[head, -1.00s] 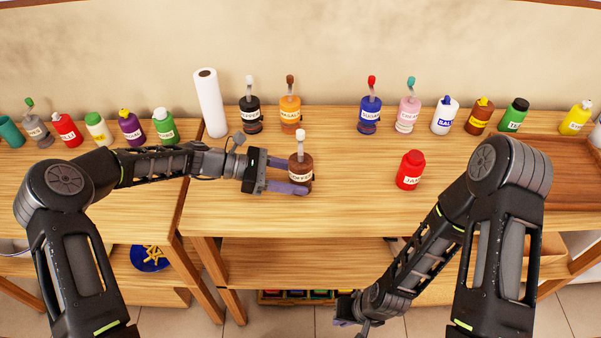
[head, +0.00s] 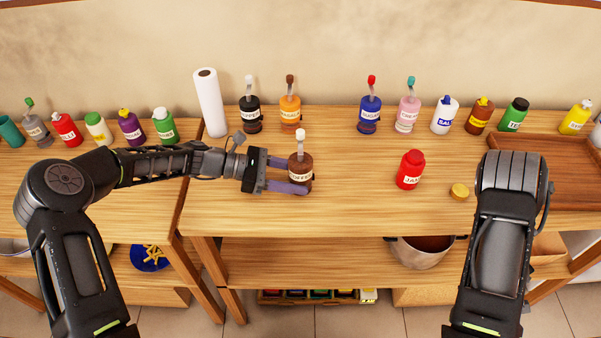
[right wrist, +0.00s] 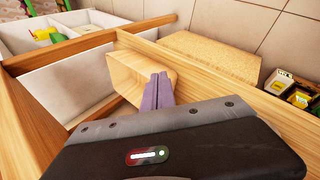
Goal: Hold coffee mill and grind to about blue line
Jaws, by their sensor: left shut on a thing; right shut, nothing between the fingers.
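The brown coffee mill (head: 300,170) stands upright on the table in the head view, with a white-knobbed handle on top and a white label partly reading coffee. My left gripper (head: 297,182) reaches it from the left and is shut on it; a purple finger crosses its lower part. I cannot make out a blue line on the mill. My right gripper shows in the right wrist view (right wrist: 158,92), with its purple fingers together and empty, away from the mill and low by wooden shelving. It is out of sight in the head view.
Several mills and bottles line the back, including a black mill (head: 250,115) and a blue mill (head: 369,117). A pot (head: 420,252) sits on the lower shelf.

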